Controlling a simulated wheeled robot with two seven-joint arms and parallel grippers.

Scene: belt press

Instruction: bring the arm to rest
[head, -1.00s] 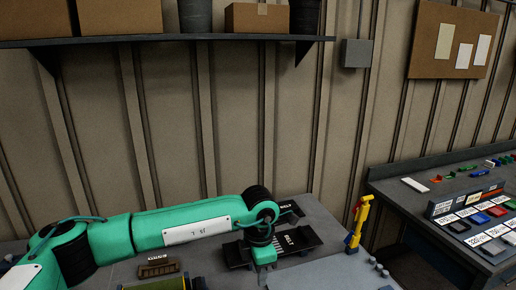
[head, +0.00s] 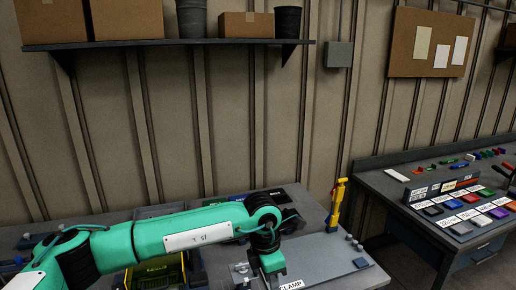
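My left arm, green with black joints, comes in from the left and reaches across the grey workbench (head: 305,206) in the head view. Its wrist bends down, and the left gripper (head: 272,282) points down near the lower edge of the picture, beside a grey plate (head: 325,258). The fingertips are small and partly cut off or hidden, so I cannot tell whether they are open or shut. I see nothing clearly held. My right gripper is not in view.
A yellow upright tool (head: 338,205) stands at the bench's right end. A yellow-green bin (head: 158,274) sits below my arm. A "CLAMP" label (head: 291,285) lies near the gripper. A second bench (head: 395,205) with coloured parts stands at right. A shelf (head: 190,43) with boxes hangs above.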

